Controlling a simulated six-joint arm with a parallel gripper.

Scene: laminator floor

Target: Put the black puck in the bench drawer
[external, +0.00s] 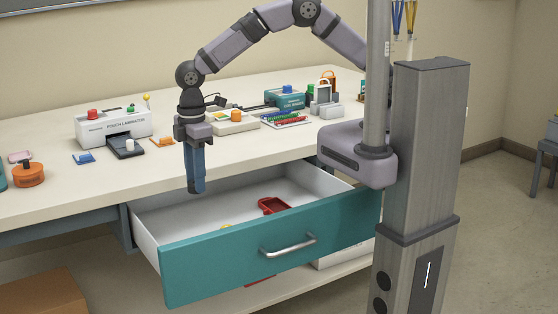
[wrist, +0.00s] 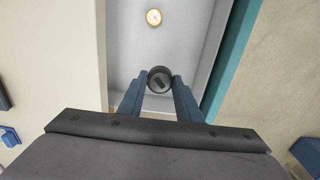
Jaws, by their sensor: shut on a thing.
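The black puck (wrist: 160,79) is pinched between the blue fingertips of my gripper (wrist: 160,84) in the wrist view. In the external view my gripper (external: 196,188) points straight down over the left part of the open bench drawer, and its fingers hide the puck. The bench drawer (external: 270,248) has a teal front with a metal handle and a white inside, and it is pulled well out. In the wrist view the drawer floor (wrist: 180,45) shows beyond the puck, which is held above it.
A red tray (external: 272,205) lies inside the drawer, and a round yellowish thing (wrist: 153,17) lies on its floor. The bench top behind holds a pouch laminator (external: 113,125), a teal machine (external: 285,98) and an orange round container (external: 29,174).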

